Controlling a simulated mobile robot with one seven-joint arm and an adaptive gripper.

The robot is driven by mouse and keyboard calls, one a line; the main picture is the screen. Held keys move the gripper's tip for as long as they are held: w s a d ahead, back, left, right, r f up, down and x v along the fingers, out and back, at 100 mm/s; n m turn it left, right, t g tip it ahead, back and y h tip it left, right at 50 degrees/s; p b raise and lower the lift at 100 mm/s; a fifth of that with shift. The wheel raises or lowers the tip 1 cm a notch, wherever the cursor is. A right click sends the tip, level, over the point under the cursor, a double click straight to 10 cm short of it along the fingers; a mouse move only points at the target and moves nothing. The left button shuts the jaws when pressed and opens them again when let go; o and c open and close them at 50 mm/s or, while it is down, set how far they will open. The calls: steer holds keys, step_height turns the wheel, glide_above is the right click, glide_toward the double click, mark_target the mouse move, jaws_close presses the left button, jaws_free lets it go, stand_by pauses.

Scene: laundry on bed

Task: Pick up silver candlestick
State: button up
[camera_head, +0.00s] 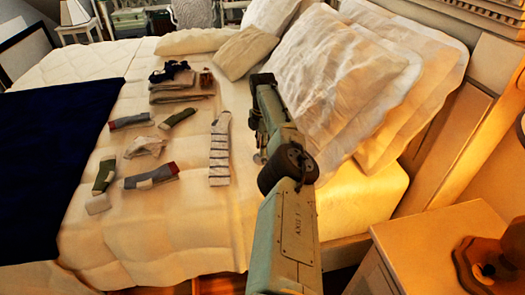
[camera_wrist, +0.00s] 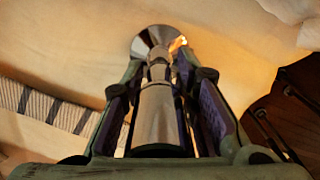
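In the wrist view, the silver candlestick (camera_wrist: 159,118) lies lengthwise between the two fingers of my gripper (camera_wrist: 161,72), its near part close to the palm. Its wide round base (camera_wrist: 146,42) shows beyond the fingertips against the cream bedding. The fingers stand on both sides of it, with narrow gaps showing, so the gripper looks open around it; contact is hard to make out. In the head view, my gripper (camera_head: 262,82) is over the bed beside the pillows, and the candlestick is hidden behind my arm.
The bed (camera_head: 130,230) holds several socks, a striped sock (camera_head: 219,150) left of my arm, folded clothes (camera_head: 178,90) and a dark blue blanket (camera_head: 55,170). White pillows (camera_head: 340,85) crowd the arm's right side. A nightstand (camera_head: 430,245) stands at lower right.

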jaws_close()
steer(key=shift+r, duration=0.1)
stand_by(0.4)
